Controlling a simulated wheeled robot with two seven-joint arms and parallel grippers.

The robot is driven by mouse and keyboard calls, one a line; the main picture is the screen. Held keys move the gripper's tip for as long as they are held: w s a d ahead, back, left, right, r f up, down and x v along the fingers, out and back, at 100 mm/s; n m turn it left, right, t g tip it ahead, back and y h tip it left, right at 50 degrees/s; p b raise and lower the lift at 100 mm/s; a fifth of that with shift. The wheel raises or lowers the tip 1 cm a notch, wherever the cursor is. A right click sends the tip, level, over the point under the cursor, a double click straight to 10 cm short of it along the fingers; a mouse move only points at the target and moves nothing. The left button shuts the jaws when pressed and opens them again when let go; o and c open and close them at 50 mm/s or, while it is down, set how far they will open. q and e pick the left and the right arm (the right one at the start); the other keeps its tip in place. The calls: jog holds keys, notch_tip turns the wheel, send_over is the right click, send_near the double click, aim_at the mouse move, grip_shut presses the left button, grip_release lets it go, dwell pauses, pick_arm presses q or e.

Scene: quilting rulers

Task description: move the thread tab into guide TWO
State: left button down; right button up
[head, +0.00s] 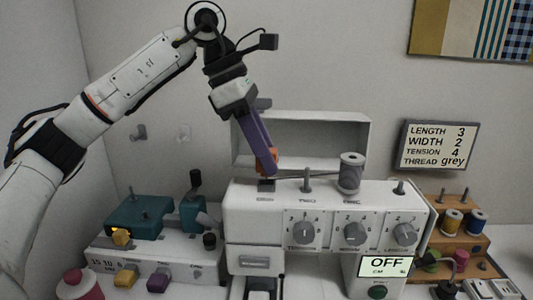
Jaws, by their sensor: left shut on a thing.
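My left gripper (267,165) has purple fingers with orange near the tips. It points down at the left of the white sewing machine's top and is shut on the thread tab. A dark block (266,185) sits directly below the fingertips, over the leftmost label; I cannot tell whether it is the tab or a guide. A grey thread line runs from there to the grey spool (350,173) on the right. Guide TWO (307,182) is a grey post between the two, above its label. My right gripper is not in view.
The white sewing machine (240,215) has several dials and a screen (386,264) reading OFF. A settings sign (439,146) hangs on the wall. A wooden rack (460,246) with spools stands at right. A teal device (140,217) and coloured knobs stand at left.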

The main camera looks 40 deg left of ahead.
pick_arm(q)
jog(key=shift+r, duration=0.2)
notch_tip(320, 180, up, 4)
jog(key=p, duration=0.4)
jog(key=shift+f, duration=0.1)
dwell(0.4)
